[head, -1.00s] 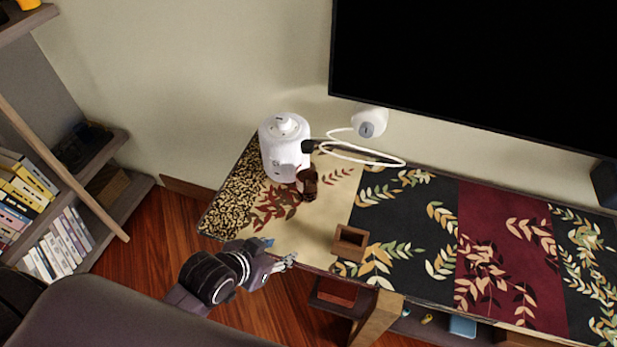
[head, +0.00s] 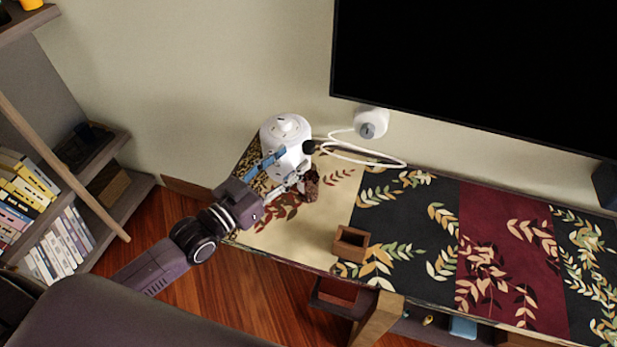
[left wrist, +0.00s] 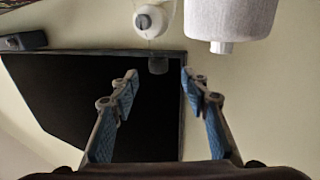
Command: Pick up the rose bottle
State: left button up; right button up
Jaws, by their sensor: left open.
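No thing in view is clearly labelled as the rose bottle. A small dark brown object (head: 312,187), perhaps the rose bottle, stands on the cream part of the patterned table top, and its details are too small to tell. My left gripper (head: 292,168) is open over the left end of the table, in front of a white rounded appliance (head: 287,130). The brown object is just right of its lower finger. In the left wrist view the open fingers (left wrist: 159,85) have nothing held between them. My right gripper is not in view.
The white appliance stands close behind the gripper, with a dark knob (head: 309,147) at its side. A white cable (head: 365,157) and a white round device (head: 371,122) are behind. An open wooden box (head: 350,244) stands at the front edge. A large black screen (head: 480,70) hangs above.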

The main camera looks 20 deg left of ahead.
aim_at(304, 150)
pick_arm(q)
jog(key=shift+f+p+x, duration=0.15)
jog(key=shift+p+x, duration=0.1)
jog(key=shift+x, duration=1.55)
jog(key=shift+f+p+x, duration=0.15)
jog(key=shift+p+x, duration=0.1)
jog(key=shift+x, duration=1.5)
jog(key=shift+d, duration=0.1)
jog(key=shift+c, duration=0.6)
grip_shut()
jog(key=shift+r, duration=0.15)
